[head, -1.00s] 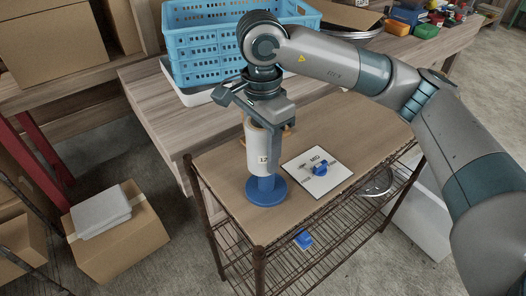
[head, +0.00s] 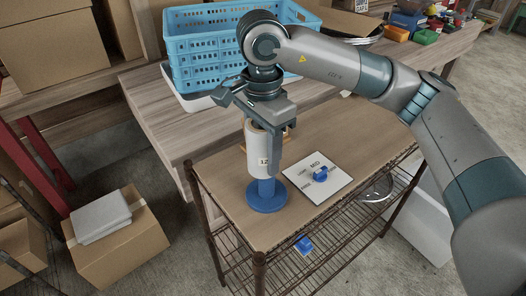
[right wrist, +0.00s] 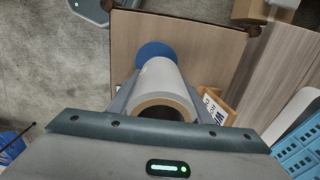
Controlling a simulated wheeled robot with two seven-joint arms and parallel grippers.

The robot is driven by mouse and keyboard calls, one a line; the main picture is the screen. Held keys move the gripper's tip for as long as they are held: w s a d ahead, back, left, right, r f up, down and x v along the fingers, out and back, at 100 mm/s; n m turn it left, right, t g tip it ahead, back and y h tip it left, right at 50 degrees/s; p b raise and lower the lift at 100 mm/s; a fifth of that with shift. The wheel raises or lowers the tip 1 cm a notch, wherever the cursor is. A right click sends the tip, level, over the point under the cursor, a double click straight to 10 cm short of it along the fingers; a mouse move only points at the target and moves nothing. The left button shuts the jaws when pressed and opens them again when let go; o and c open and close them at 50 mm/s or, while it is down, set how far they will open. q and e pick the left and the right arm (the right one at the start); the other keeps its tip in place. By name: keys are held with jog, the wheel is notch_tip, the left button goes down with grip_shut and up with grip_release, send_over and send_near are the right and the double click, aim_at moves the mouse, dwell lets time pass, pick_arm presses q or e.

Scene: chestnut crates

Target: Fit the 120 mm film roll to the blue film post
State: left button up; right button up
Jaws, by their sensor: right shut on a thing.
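The blue film post (head: 265,187) rises from a round blue base on the small wood-topped rack. The roll's lower end is at the post's upper part, and a short length of post shows below it. I cannot tell how far the post goes inside. In the right wrist view the fingers flank the roll (right wrist: 163,78), its open core faces the camera, and the blue base (right wrist: 152,49) shows beyond. My left gripper is not in view.
A white card (head: 330,187) with a small blue part (head: 320,175) lies right of the post. A blue crate (head: 200,62) stands on the bench behind. The rack top (head: 225,205) is otherwise mostly clear. Cardboard boxes (head: 118,240) stand on the left floor.

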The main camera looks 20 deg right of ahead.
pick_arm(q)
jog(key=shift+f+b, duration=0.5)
pick_arm(e)
jog(key=shift+s+d, duration=0.3)
jog(key=shift+s, duration=0.15)
pick_arm(q)
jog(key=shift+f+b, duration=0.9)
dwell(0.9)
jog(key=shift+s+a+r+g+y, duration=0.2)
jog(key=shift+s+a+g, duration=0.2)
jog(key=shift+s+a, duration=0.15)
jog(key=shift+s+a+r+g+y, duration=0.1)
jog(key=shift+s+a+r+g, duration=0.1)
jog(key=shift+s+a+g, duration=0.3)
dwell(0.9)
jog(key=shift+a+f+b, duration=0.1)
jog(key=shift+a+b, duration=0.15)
jog(key=shift+b, duration=0.05)
pick_arm(e)
jog(key=shift+f, duration=0.3)
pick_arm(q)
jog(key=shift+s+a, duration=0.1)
pick_arm(e)
jog(key=shift+f, duration=0.1)
pick_arm(q)
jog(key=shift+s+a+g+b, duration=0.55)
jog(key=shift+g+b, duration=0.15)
jog(key=shift+b, duration=0.25)
pick_arm(e)
jog(key=shift+f, duration=0.85)
